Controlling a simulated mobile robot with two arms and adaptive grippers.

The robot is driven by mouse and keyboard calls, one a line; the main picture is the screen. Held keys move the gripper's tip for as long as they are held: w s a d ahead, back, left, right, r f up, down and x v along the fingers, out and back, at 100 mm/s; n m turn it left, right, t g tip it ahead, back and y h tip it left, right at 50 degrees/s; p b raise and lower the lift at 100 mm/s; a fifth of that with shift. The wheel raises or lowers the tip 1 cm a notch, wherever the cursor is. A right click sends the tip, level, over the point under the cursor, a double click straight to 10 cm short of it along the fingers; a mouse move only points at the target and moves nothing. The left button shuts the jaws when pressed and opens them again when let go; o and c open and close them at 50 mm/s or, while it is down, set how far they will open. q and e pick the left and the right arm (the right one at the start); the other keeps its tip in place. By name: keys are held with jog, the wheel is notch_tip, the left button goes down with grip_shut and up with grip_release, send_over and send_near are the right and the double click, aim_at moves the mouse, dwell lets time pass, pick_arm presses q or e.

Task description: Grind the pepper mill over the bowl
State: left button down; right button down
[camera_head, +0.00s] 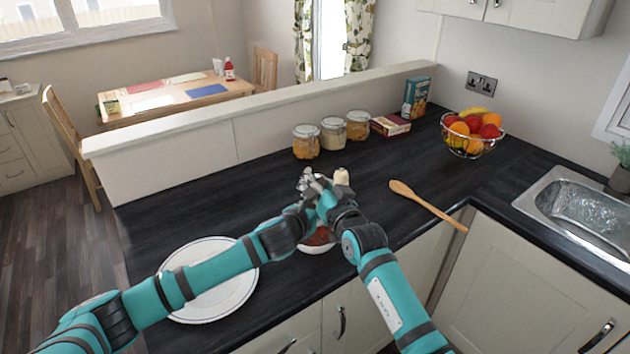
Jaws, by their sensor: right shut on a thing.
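A pale, rounded top, which looks like the pepper mill (341,176), shows just beyond the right gripper; the rest of it is hidden. My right gripper (322,190) is shut on the mill, above the counter near the bowl. My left gripper (306,183) is close beside the right one, and the two overlap; its fingers are too small and covered to tell open from shut. The bowl (316,248) sits on the dark counter under the grippers, with something reddish in it. Most of its rim is hidden by my arms.
A white plate (212,306) lies at the left front, partly under my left arm. A wooden spoon (428,205) lies to the right. Several jars (332,134), boxes (390,125) and a fruit basket (472,146) stand at the back. A sink (575,212) is at far right.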

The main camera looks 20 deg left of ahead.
jog(key=shift+w+d+r, duration=0.1)
jog(key=shift+w+d, duration=0.1)
jog(key=shift+d, duration=0.05)
jog(key=c, duration=0.8)
grip_release()
jog(key=shift+o, duration=0.2)
jog(key=shift+a, duration=0.1)
jog(key=shift+s, duration=0.1)
jog(key=shift+s+a+r+n+g+y, duration=0.1)
jog(key=shift+a+r+n+g+y, duration=0.1)
jog(key=shift+n+g+y, duration=0.15)
jog(key=shift+s+a+r+n+g+y, duration=0.1)
jog(key=shift+a+n+g+y, duration=0.15)
jog(key=shift+n+y, duration=0.2)
jog(key=shift+f+n+g+y, duration=0.15)
jog(key=shift+n+g+y, duration=0.15)
jog(key=shift+g, duration=0.1)
jog(key=shift+a+n+g+y, duration=0.1)
jog(key=shift+n+g+y, duration=0.2)
jog(key=shift+f, duration=0.1)
